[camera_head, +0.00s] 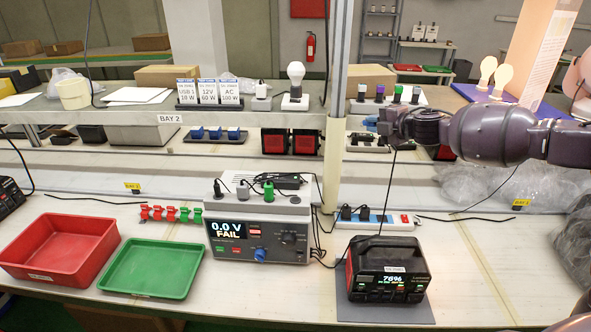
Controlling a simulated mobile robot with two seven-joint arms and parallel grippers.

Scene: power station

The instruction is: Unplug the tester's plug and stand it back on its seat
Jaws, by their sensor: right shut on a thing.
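My right gripper (386,124) comes in from the right at the level of the back shelf. It is shut on a small plug, mostly hidden by the fingers. A thin black cable (389,178) hangs from the gripper to a black tester box (388,270) with a lit display on a grey mat. A grey bench unit (258,232) reads 0.0 V FAIL and has a few small plugs and leads on its top. I cannot tell which of its spots is the plug's seat. My left gripper is not in view.
A power strip (372,218) lies behind the black box. Red (26,248) and green (128,267) trays stand on the left. A rack of coloured pieces (417,94) and a white bulb (296,78) stand on the shelf. Clear plastic bags (500,185) lie at the right.

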